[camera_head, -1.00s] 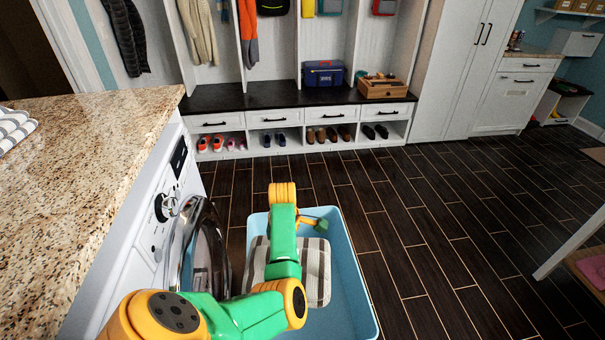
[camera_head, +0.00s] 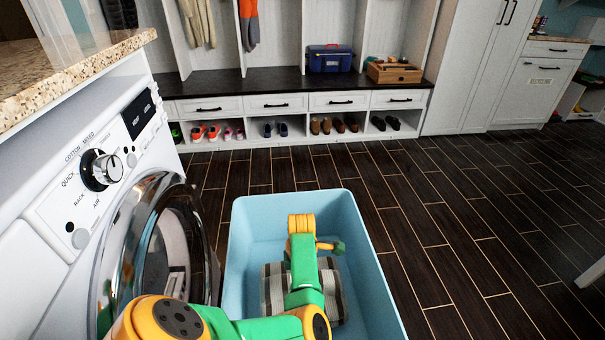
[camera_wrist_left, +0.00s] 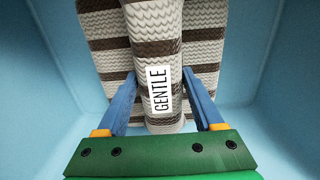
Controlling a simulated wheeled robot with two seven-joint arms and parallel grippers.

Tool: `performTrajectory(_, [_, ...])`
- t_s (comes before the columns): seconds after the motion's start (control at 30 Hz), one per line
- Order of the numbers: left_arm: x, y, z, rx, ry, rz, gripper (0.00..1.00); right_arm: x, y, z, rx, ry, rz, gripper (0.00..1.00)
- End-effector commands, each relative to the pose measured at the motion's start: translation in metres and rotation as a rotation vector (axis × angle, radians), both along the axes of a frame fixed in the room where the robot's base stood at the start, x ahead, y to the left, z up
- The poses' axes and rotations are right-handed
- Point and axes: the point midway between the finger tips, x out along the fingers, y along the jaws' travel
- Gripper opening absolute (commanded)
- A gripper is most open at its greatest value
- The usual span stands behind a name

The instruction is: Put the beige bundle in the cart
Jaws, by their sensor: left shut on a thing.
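The beige bundle (camera_head: 334,290) is a rolled cloth with dark brown stripes. It shows between the walls of the light blue cart (camera_head: 366,236), partly hidden by my left arm. In the left wrist view the bundle (camera_wrist_left: 196,55) bears a white label reading GENTLE. My left gripper (camera_wrist_left: 159,76) is shut on it, one blue finger on each side of the middle roll. Blue cart walls (camera_wrist_left: 40,70) surround it in that view. I cannot tell whether the bundle touches the cart floor. My right gripper is not in view.
A white washer (camera_head: 80,215) with its round door (camera_head: 150,235) open stands close left of the cart. A granite counter (camera_head: 70,65) is above it. A bench with shoe cubbies (camera_head: 300,90) lines the back. Dark floor (camera_head: 470,220) is clear to the right.

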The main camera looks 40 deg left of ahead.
Motion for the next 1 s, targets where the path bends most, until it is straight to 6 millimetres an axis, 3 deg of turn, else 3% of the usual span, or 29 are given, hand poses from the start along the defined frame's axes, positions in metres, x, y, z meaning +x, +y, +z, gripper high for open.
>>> performTrajectory(0.1, [-0.001, 0.0, -0.03, 0.0, 0.004, 0.0, 0.0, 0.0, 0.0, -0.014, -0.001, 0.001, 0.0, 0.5])
performTrajectory(0.2, [-0.001, 0.0, -0.04, -0.001, 0.001, 0.001, 0.0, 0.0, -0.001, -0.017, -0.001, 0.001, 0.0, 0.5])
performTrajectory(0.6, [0.0, 0.0, -0.044, 0.0, 0.0, 0.0, 0.0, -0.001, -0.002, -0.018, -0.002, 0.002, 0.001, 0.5])
performTrajectory(0.63, [0.0, 0.0, -0.043, 0.0, 0.0, 0.0, 0.77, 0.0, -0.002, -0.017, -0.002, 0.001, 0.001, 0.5])
performTrajectory(0.7, [0.0, 0.0, -0.043, 0.0, 0.0, 0.0, 0.95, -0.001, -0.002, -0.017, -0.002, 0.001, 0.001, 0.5])
performTrajectory(1.0, [0.0, 0.0, -0.041, 0.0, 0.0, 0.0, 0.98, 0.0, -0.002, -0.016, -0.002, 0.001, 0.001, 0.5])
